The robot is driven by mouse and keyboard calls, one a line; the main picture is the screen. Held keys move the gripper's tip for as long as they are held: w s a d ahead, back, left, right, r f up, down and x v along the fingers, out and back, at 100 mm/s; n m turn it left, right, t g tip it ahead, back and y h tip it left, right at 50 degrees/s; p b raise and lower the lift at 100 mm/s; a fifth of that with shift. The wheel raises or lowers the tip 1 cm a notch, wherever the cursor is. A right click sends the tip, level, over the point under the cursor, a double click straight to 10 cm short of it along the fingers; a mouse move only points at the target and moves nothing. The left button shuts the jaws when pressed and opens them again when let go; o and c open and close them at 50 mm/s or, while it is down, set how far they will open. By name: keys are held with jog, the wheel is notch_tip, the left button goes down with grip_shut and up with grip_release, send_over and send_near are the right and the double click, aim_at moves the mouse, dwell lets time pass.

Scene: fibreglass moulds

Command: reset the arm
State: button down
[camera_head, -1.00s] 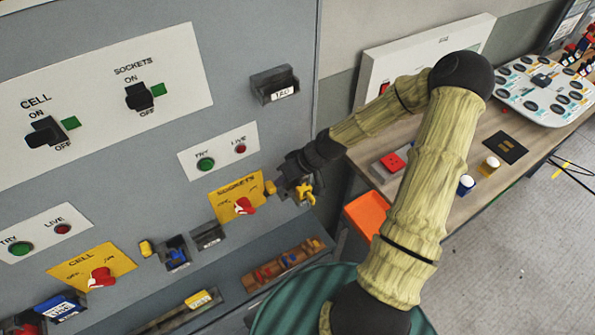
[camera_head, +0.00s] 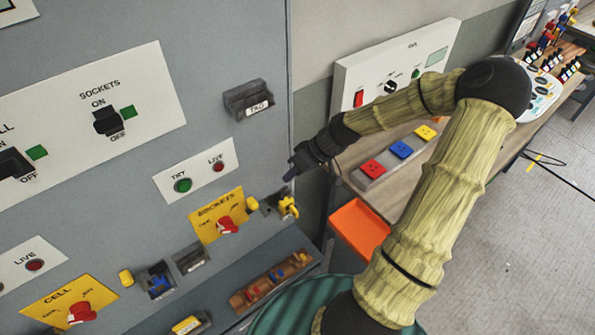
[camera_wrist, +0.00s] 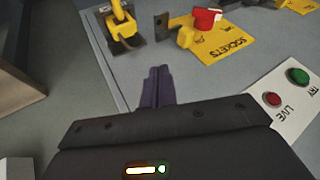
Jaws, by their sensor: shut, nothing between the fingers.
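My gripper (camera_head: 291,174) is at the end of my bent arm, in front of the right edge of the grey cabinet. It is shut and empty, apart from the panel fittings. In the wrist view its dark fingers (camera_wrist: 157,87) lie together over bare grey panel. The yellow SOCKETS plate (camera_head: 217,215) with a red knob (camera_head: 227,225) is below and left of it in the head view. A yellow padlock-like item (camera_head: 288,207) sits in a dark holder just below the gripper; it also shows in the wrist view (camera_wrist: 122,25).
A TAG holder (camera_head: 249,99) juts from the cabinet above the gripper. To the right, a bench carries a white box (camera_head: 395,70) and a strip with red, blue and yellow buttons (camera_head: 401,149). An orange tray (camera_head: 359,228) is below.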

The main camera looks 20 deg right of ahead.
jog(key=shift+v, duration=1.2)
jog(key=s+a+f+g+h, duration=0.2)
jog(key=s+a+h, duration=0.2)
jog(key=s+a, duration=0.1)
jog(key=s+a+r+m+t+h+b, duration=0.1)
jog(key=s+a+r+m+h, duration=0.1)
jog(key=s+r+m, duration=0.2)
jog(key=s+r, duration=0.3)
jog(key=shift+s+a+t+h, duration=0.15)
jog(key=shift+a+t+h, duration=0.15)
jog(key=shift+h, duration=0.1)
jog(key=shift+d, duration=0.1)
